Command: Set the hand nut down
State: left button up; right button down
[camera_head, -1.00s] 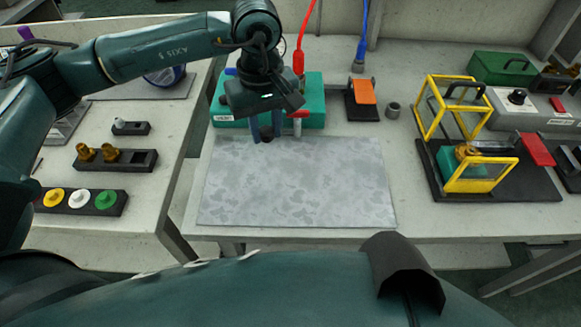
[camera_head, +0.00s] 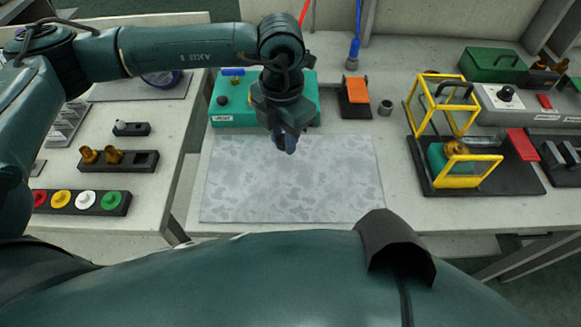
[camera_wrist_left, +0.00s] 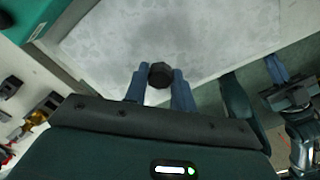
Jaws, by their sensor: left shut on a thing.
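The hand nut (camera_wrist_left: 160,74) is a small dark, round piece between the blue fingertips of my left gripper (camera_wrist_left: 160,82) in the left wrist view. In the head view my left gripper (camera_head: 285,143) points down over the back part of the grey mottled mat (camera_head: 335,180). Its fingers are shut on the nut, which is mostly hidden there. Whether the nut touches the mat I cannot tell. My right gripper (camera_wrist_left: 276,70) shows at the right edge of the left wrist view, away from the mat; its jaw opening is unclear.
A teal box (camera_head: 235,112) stands behind the mat, partly hidden by my left arm. A yellow-framed fixture (camera_head: 440,125) stands at the right. Most of the mat is bare.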

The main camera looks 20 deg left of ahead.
aim_at(284, 174)
pick_arm(q)
notch_tip(284, 174, down, 9)
jog(key=shift+p, duration=0.35)
jog(key=shift+f, duration=0.1)
jog(key=shift+f, duration=0.2)
jog(key=o, duration=0.8)
jog(key=shift+r, duration=0.1)
jog(key=shift+r, duration=0.4)
notch_tip(284, 174, up, 12)
jog(key=shift+f+b, duration=0.2)
jog(key=shift+b, duration=0.15)
